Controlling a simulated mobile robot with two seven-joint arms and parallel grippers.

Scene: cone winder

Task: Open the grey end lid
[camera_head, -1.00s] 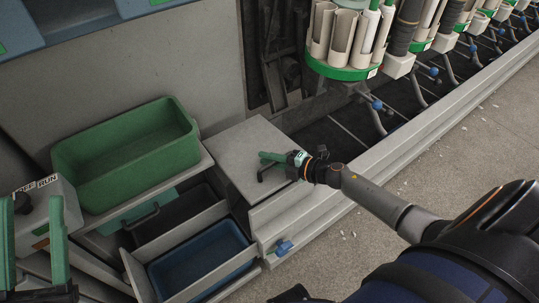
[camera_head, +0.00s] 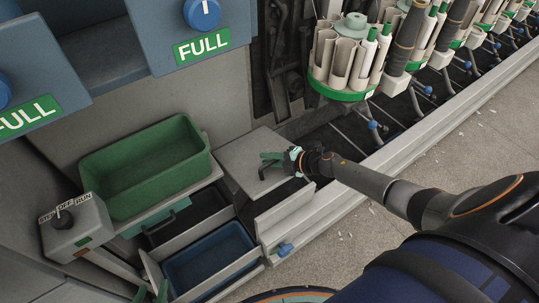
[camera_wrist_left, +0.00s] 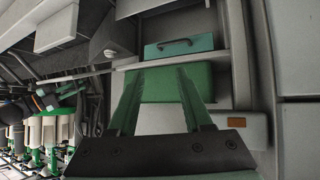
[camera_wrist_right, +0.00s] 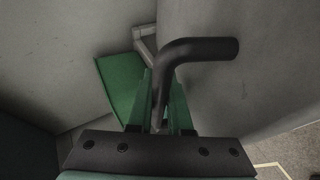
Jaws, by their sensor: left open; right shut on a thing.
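The grey end lid (camera_head: 243,158) is the pale flat panel beside the green bin in the head view. A dark gap shows between its front edge and the upright grey panel below; I cannot tell its exact tilt. My right gripper (camera_head: 274,162) is over the lid, shut on its black bent handle, which shows clearly in the right wrist view (camera_wrist_right: 203,48) between the green fingers (camera_wrist_right: 160,100). The gripper hides part of the lid. My left gripper (camera_head: 151,292) is low at the bottom edge of the head view. It is open and empty in the left wrist view (camera_wrist_left: 160,80).
A green bin (camera_head: 145,170) stands left of the lid, above open drawers with a blue tray (camera_head: 207,257). A switch box (camera_head: 75,228) is at left. Blue FULL panels (camera_head: 195,40) hang above. Spindles (camera_head: 345,60) and a long rail lie right.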

